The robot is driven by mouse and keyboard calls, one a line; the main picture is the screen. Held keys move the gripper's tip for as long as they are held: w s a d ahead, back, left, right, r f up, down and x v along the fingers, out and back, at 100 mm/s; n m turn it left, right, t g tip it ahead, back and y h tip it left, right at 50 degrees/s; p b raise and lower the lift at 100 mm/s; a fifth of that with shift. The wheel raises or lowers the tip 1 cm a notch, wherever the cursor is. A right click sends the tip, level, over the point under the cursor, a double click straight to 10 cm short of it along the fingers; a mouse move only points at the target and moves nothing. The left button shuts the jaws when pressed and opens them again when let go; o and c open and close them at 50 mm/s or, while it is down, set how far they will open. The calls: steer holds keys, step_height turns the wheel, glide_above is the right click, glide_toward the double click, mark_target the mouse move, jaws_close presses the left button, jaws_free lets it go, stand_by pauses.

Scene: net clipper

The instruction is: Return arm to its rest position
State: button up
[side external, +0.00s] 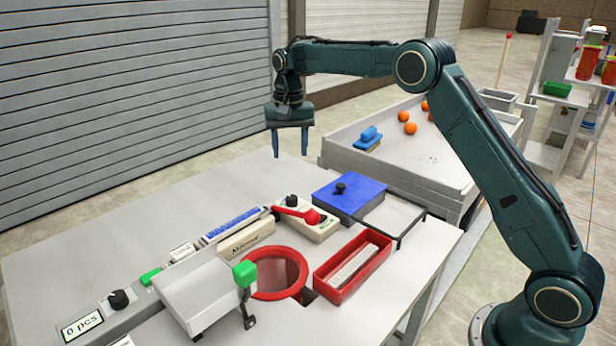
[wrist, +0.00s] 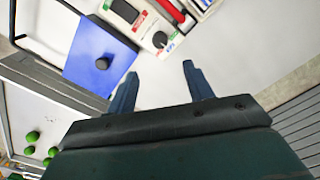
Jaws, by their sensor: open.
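My gripper (side external: 290,155) hangs fingers down over the back part of the grey work table (side external: 130,215). It is open and empty, with its fingers apart and nothing between them. In the wrist view my gripper (wrist: 155,82) shows two blue-grey fingers above bare table. The arm reaches from its base at the lower right, with the elbow raised high. The blue-lidded box (side external: 348,193) sits on the table to the right of and below my gripper in the side view. It also shows in the wrist view (wrist: 92,45).
A red tray (side external: 372,290), a red ring (side external: 250,293), a control box with a red lever (side external: 322,228) and a clipper machine with a green knob (side external: 200,285) crowd the table front. A tray table (side external: 345,138) holds orange balls and a blue brush. The table's back left is clear.

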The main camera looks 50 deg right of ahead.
steer(key=shift+r, duration=0.15)
steer(key=s+a+r+n+t, duration=0.1)
steer(key=s+a+r+n, duration=0.1)
steer(key=s+r, duration=0.65)
steer(key=s+a+r+n+t, duration=0.15)
steer(key=s+r, duration=0.35)
steer(key=s, duration=0.6)
steer(key=s+f+n+t, duration=0.1)
steer(key=s+f+n, duration=0.1)
steer(key=s, duration=0.8)
steer(key=s+a+f+n+t, duration=0.1)
steer(key=s+f, duration=0.3)
steer(key=s, duration=0.7)
steer(key=shift+n+t, duration=0.55)
steer(key=shift+f, duration=0.1)
